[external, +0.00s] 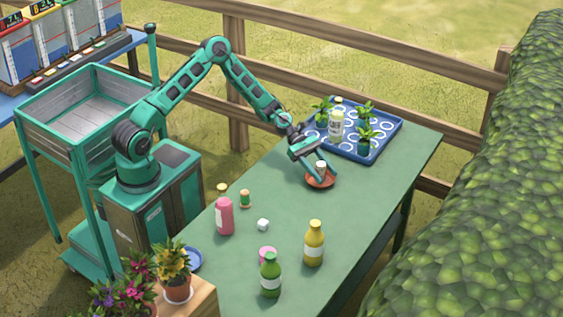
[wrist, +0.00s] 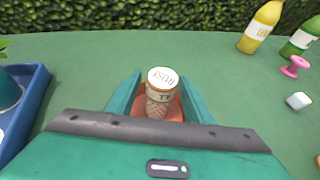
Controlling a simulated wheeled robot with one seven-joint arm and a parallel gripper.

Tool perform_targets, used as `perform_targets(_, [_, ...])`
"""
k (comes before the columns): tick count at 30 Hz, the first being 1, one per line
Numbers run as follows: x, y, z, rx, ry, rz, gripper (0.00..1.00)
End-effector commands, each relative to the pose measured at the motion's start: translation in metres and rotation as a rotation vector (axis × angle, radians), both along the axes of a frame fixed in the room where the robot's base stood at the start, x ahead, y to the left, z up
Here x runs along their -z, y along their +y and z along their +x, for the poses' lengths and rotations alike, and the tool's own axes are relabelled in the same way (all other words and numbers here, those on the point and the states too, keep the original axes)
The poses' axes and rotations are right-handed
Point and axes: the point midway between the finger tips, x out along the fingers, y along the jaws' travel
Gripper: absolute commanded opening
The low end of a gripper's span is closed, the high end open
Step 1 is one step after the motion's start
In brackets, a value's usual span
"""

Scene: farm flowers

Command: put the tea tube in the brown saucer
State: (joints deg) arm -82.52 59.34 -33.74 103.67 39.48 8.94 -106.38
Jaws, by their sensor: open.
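The tea tube (wrist: 161,92) is a small cylinder with a pale lid and a patterned brown lower side. It stands upright in the brown saucer (wrist: 174,113), which is reddish-brown and lies on the green table. In the external view the tube (external: 321,167) shows as a small pale shape over the saucer (external: 320,182). My gripper (external: 312,172) is low over the saucer, with its fingers on either side of the tube. In the wrist view my gripper (wrist: 160,88) is open around the tube. The near part of the saucer is hidden by my gripper.
A blue tray (external: 375,150) with potted plants and a bottle is just behind the saucer. A pink bottle (external: 224,216), white cube (external: 263,224), yellow bottle (external: 314,243) and green bottle (external: 270,275) stand toward the front. The table right of the saucer is clear.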

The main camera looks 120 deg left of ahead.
Motion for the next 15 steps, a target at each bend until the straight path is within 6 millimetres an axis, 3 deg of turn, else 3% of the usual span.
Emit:
perform_targets(6, [-0.018,0.014,-0.041,-0.002,0.002,0.001,0.48])
perform_targets(15, [-0.033,0.025,-0.077,0.0,0.0,0.0,0.48])
